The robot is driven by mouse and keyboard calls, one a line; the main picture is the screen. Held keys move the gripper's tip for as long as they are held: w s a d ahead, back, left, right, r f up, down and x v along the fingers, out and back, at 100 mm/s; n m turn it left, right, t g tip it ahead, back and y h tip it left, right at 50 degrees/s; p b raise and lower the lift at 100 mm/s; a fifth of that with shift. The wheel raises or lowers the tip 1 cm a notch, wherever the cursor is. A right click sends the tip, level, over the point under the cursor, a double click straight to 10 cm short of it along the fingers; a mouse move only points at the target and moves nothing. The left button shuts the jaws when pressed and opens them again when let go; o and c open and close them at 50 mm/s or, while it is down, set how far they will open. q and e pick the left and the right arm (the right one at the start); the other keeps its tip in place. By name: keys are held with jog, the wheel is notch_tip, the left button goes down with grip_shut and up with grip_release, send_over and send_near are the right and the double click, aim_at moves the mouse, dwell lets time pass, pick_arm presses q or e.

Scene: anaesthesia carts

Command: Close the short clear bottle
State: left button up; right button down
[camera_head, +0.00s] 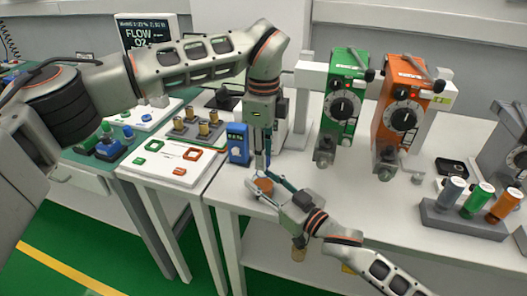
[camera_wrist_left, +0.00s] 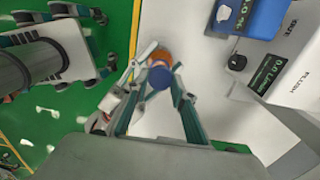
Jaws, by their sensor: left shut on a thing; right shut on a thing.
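The short bottle shows as an orange-brown round body (camera_head: 264,187) low between the two grippers near the table's front edge; it also shows in the left wrist view (camera_wrist_left: 160,56). My right gripper (camera_head: 268,188) reaches in from the lower right and is shut on the bottle. My left gripper (camera_head: 262,172) points down from above and is shut on a round blue cap (camera_wrist_left: 160,77). In the left wrist view the cap partly covers the bottle. I cannot tell whether cap and bottle touch. The cap is hidden in the head view.
A blue box with a display (camera_head: 237,144) stands just left of the grippers. Green (camera_head: 343,105) and orange (camera_head: 402,105) vaporizers stand behind to the right. A rack of bottles (camera_head: 465,218) is at the far right. The white table front between is clear.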

pick_arm(q)
jog(key=shift+f, duration=0.6)
jog(key=shift+f, duration=0.55)
dwell(0.4)
